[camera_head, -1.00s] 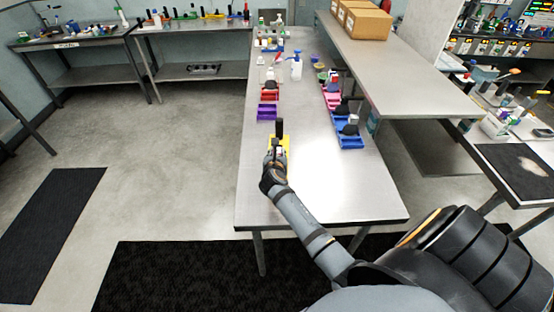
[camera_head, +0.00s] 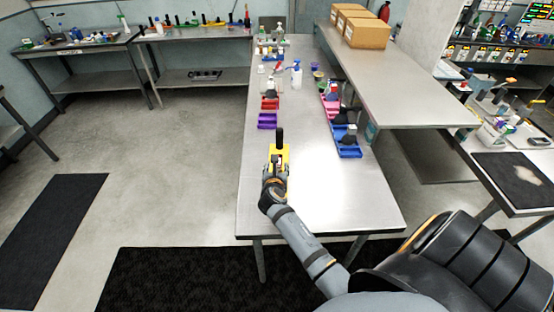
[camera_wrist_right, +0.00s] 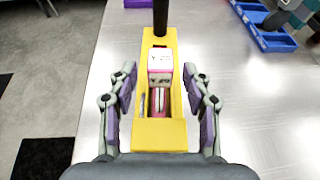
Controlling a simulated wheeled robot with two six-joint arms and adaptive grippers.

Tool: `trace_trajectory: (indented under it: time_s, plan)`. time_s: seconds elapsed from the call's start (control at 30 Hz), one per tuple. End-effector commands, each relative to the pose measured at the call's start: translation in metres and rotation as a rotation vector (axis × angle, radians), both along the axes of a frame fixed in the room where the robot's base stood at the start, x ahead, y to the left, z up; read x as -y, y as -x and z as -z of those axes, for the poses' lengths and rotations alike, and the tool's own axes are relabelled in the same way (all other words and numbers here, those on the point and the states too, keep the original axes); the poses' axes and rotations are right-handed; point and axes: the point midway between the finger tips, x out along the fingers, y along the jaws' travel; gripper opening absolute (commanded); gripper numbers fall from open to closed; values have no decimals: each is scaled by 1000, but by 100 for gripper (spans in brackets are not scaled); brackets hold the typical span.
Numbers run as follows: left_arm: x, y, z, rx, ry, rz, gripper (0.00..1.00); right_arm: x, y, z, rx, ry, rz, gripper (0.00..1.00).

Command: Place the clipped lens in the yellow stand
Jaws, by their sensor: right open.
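The yellow stand (camera_wrist_right: 153,102) is a long tray with a dark upright post at its far end, on the near left part of the table. It also shows in the head view (camera_head: 285,153), partly hidden by my right gripper (camera_head: 275,174). A small white and pink piece (camera_wrist_right: 160,78) sits inside the stand's trough; I cannot tell for sure that it is the clipped lens. In the right wrist view my right gripper (camera_wrist_right: 158,95) is open, its purple-padded fingers on either side of the stand, with gaps to its walls. My left gripper is out of view.
Purple (camera_head: 267,121) and red (camera_head: 270,103) trays stand farther along the left edge. Blue (camera_head: 349,152) and pink (camera_head: 331,105) trays holding dark items line the right side. The near right table surface is clear. A raised shelf with boxes (camera_head: 366,30) is at right.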

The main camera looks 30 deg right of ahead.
Motion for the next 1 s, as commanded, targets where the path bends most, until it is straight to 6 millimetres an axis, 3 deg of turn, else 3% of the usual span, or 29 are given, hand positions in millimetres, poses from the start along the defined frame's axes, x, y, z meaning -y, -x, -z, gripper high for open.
trace_trajectory:
  time_s: [0.03, 0.07, 0.2, 0.4, 1.0]
  plan:
    - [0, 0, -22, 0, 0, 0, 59, -8, 11, -15, -4, -4, 0, 49]
    - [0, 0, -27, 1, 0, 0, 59, -12, 17, -18, -5, -5, 0, 49]
    - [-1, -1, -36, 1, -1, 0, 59, -30, 40, -25, -2, -4, 2, 49]
    - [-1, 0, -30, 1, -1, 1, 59, -44, 58, -30, 0, -1, 1, 49]
    - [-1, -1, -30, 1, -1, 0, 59, -44, 62, -32, 7, -17, 12, 49]
